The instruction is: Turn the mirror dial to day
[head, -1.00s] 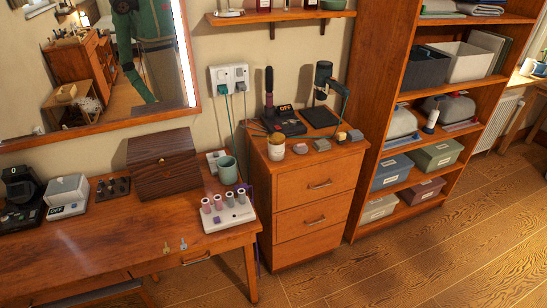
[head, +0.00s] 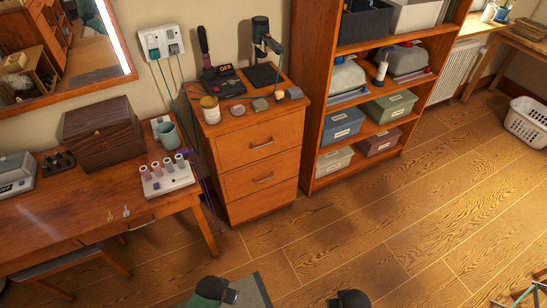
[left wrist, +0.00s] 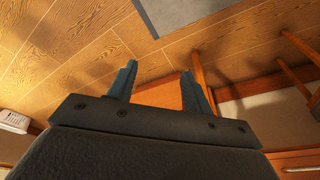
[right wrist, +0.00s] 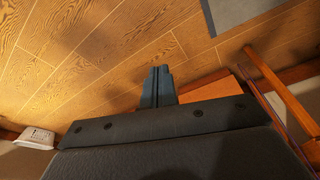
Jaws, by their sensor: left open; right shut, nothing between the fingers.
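The mirror (head: 60,60) shows at the upper left of the head view, cut off by the picture edge, with a lit strip on its right side. A grey box with a small display (head: 12,182) is cut off at the left edge of the desk. A dark block with several knobs (head: 57,162) stands beside it. I cannot tell which of these, if either, carries the mirror dial. My left gripper (left wrist: 158,78) is open and empty above the floor in the left wrist view. My right gripper (right wrist: 159,75) is shut and empty, also away from the desk.
The desk (head: 80,212) holds a wooden box (head: 103,133), a mug and a white stand (head: 167,178) with several rollers. A drawer cabinet (head: 255,155) and a shelf unit (head: 312,100) stand to the right. A laundry basket (head: 527,122) is far right. The floor between is open.

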